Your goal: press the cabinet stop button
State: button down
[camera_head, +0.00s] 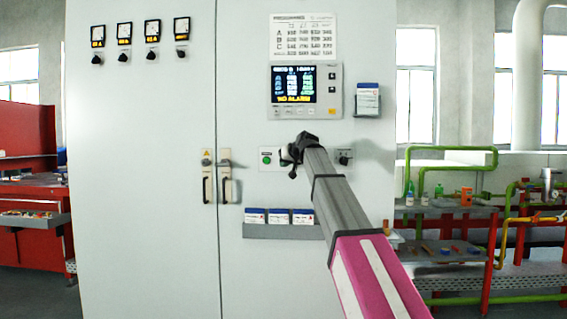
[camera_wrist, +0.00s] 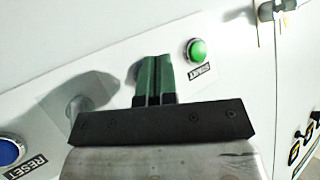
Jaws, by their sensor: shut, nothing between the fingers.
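The white cabinet (camera_head: 140,130) stands in front of me with a button panel on its right door. My gripper (camera_head: 290,160) is at this panel, just right of the green button (camera_head: 266,156). In the wrist view my gripper (camera_wrist: 154,70) has its green fingers together, pointing at the panel between the green button (camera_wrist: 196,51), marked START, and a blue button (camera_wrist: 9,152), marked RESET. A small greyish rounded edge shows beside the fingertips; I cannot tell whether it is a button. No stop button shows clearly; my fingers hide that spot. Contact cannot be told.
A black knob (camera_head: 344,157) sits right of my gripper, below the display panel (camera_head: 305,92). Door handles (camera_head: 226,185) are to the left. A grey holder with cards (camera_head: 284,232) juts out below. Shelves with green and red pipes stand at right.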

jog(key=shift+s, duration=0.2)
jog(key=s, duration=0.5)
jog(key=shift+a, duration=0.1)
dwell(0.5)
